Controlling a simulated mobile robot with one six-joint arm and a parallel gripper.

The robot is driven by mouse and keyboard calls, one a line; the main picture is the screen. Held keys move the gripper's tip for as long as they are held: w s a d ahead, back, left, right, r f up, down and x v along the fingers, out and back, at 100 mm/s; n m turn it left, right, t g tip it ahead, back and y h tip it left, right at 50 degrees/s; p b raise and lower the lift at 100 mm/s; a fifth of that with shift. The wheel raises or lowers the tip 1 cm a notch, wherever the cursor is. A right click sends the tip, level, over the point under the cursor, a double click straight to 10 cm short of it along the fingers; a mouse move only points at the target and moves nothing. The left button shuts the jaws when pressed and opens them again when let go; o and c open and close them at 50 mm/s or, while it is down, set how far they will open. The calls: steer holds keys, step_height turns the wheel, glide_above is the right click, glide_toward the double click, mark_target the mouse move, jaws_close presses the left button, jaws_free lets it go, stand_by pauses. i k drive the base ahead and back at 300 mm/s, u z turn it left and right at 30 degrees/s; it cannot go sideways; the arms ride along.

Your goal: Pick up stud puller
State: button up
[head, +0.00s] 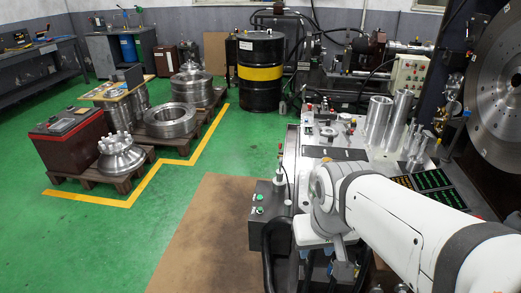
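I cannot pick out the stud puller with certainty in the head view. Several small metal tools and parts stand on the steel worktable (345,154) at the right. Among them are two tall shiny cylinders (377,114) and a group of shorter metal pieces (415,150). My white arm reaches in from the lower right over the near side of this table. Its wrist ends left of the table's middle. My gripper's fingers cannot be made out below the wrist, so I cannot see whether they hold anything.
A dark control box (268,215) with green buttons stands left of my wrist. Dark panels (432,180) with coloured markings lie on the table. A large metal disc (497,90) rises at the right. A black drum (261,72) stands behind.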

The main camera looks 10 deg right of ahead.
mark_target(279, 183)
steer(key=u, duration=1.75)
steer(key=i, duration=2.25)
steer(key=z, duration=3.45)
steer(key=i, duration=1)
steer(key=u, duration=0.1)
